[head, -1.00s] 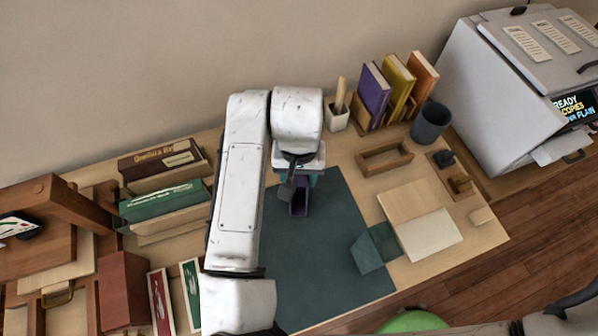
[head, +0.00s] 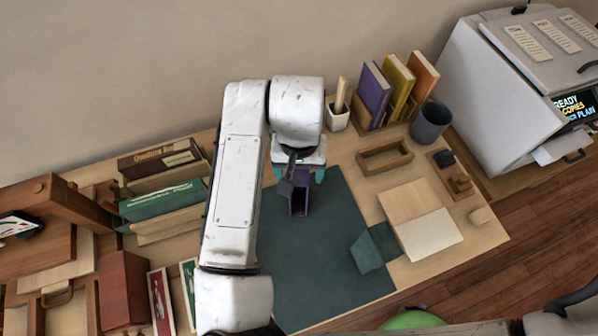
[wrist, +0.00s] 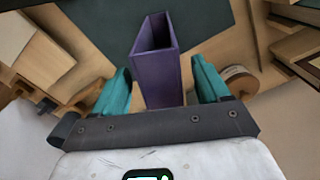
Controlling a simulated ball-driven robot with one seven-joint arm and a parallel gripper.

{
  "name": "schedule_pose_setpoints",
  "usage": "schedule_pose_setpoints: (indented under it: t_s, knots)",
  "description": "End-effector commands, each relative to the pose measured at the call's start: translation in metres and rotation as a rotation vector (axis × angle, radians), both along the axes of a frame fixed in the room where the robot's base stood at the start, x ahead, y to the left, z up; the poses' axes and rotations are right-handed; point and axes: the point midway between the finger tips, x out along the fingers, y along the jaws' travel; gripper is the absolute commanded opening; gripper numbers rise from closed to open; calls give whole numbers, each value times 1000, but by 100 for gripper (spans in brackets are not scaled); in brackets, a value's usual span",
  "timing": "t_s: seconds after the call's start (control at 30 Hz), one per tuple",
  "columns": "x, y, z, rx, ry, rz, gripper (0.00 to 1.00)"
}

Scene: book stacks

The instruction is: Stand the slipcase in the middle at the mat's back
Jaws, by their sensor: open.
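The purple slipcase (head: 299,203) stands upright with its open end up, at the back middle of the dark green mat (head: 325,262). In the wrist view the slipcase (wrist: 157,70) stands between the two teal fingers of my gripper (wrist: 162,88), with a gap on each side. In the head view my gripper (head: 298,175) is just behind and above the slipcase, its fingers spread apart. The wrist hides part of the slipcase's back and the mat's back edge in the head view.
A teal box-like piece (head: 367,252) stands at the mat's right edge. An open wooden tray (head: 385,158), a grey cup (head: 431,122) and racked books (head: 390,95) are to the right. Green and brown book stacks (head: 162,200) are left. The mat's front is clear.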

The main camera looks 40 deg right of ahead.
Motion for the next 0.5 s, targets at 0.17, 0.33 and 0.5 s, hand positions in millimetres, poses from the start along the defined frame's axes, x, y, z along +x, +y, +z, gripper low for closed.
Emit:
schedule_pose_setpoints:
  t_s: [0.17, 0.33, 0.5]
  knots:
    - [0, -1, 38, 0, -4, -4, 75]
    - [0, 0, 71, 1, -3, -3, 75]
    - [0, 0, 93, 1, -2, -2, 75]
